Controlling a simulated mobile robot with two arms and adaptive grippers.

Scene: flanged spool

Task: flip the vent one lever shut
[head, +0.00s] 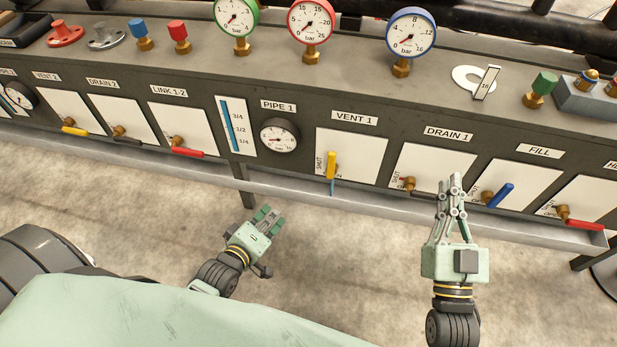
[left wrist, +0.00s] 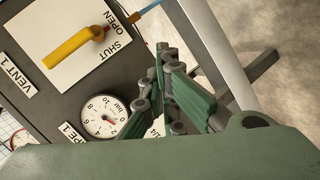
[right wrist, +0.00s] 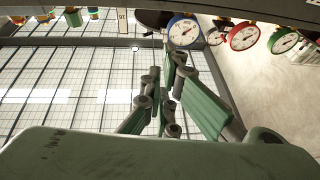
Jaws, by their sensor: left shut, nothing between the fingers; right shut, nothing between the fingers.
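The yellow vent one lever (head: 331,166) sits on a white plate (head: 357,148) under the VENT 1 label (head: 354,118). Its handle points up towards that label. In the left wrist view the lever (left wrist: 68,49) shows clear, with SHUT and OPEN printed beside its pivot end. My left gripper (head: 267,213) is shut and empty, low and left of the lever, apart from it. My right gripper (head: 452,182) is shut and empty, pointing up in front of the panel below DRAIN 1, right of the lever.
A black drain 1 lever (head: 418,194), a blue fill lever (head: 500,195) and a red lever (head: 585,224) are to the right. The pipe 1 gauge (head: 279,137) is left of the plate. A grey ledge (head: 290,185) runs under the panel. The floor in front is clear.

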